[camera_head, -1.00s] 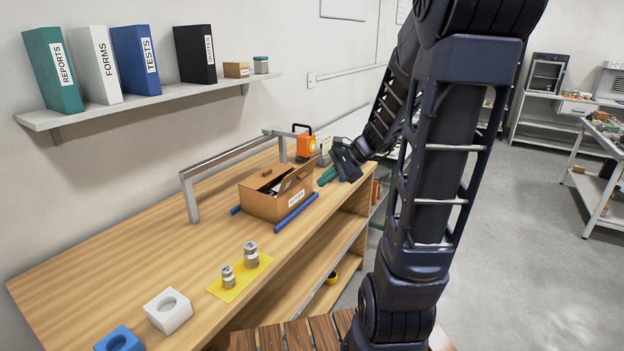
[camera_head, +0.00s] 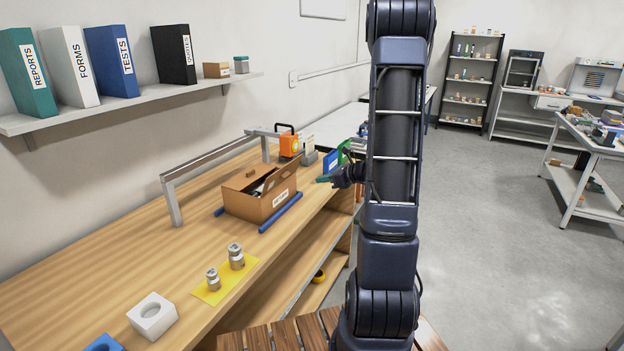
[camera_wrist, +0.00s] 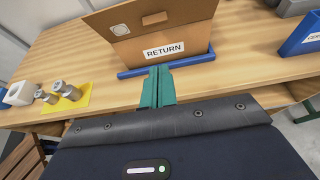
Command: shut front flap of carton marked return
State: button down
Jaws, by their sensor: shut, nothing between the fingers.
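The brown carton (camera_head: 256,204) stands on the wooden table between blue rails. Its white RETURN label (camera_wrist: 164,51) is on the front wall in the wrist view. Dark contents show inside the carton in the head view. My gripper (camera_wrist: 157,86) has teal fingers, shut and empty, pointing at the carton's front below the label. In the head view my gripper (camera_head: 324,179) is right of the carton, apart from it.
A blue rail (camera_wrist: 170,66) runs along the carton's front. A metal arch (camera_head: 205,163) stands behind it, and an orange device (camera_head: 288,145) farther along. Metal weights (camera_head: 236,257) sit on a yellow mat (camera_head: 212,293). A blue bin (camera_wrist: 302,38) is at right in the wrist view.

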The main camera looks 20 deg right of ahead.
aim_at(288, 176)
jog(key=w+a+f, duration=0.2)
jog(key=w+a, duration=0.6)
jog(key=shift+w+a, duration=0.2)
jog(key=shift+a, duration=0.05)
jog(key=shift+w+a+r+g+h, duration=0.3)
jog(key=shift+r+g+h, duration=0.2)
jog(key=shift+r, duration=0.1)
dwell(0.7)
